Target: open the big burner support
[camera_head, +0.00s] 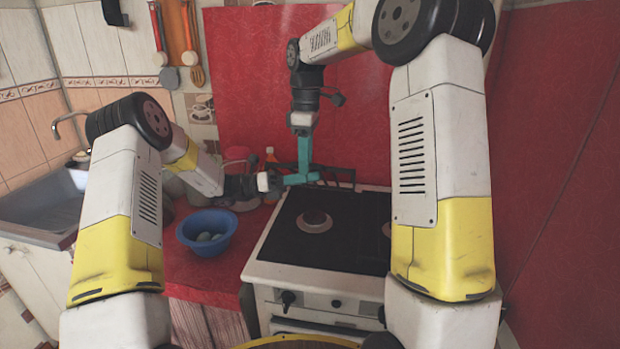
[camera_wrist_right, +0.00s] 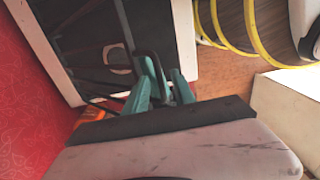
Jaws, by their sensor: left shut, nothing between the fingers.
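The big burner support (camera_head: 342,176) is a dark bar frame at the back edge of the stove (camera_head: 262,268). It seems raised there, but its exact tilt is hard to tell. My left gripper (camera_head: 300,179) is shut and empty, its teal fingers pointing right in front of the frame's left part. My right gripper (camera_head: 305,160) reaches down from above at the same spot, overlapping the left fingers in the head view. In the right wrist view its teal fingers (camera_wrist_right: 162,88) are beside a dark curved bar (camera_wrist_right: 150,62). Whether they grip it is unclear.
A burner (camera_head: 313,221) is bare on the dark stove top. A blue bowl (camera_head: 207,231) with several pale round things stands on the red counter (camera_head: 194,273) left of the stove. A sink (camera_head: 45,205) is at far left. A red wall (camera_head: 245,80) rises behind.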

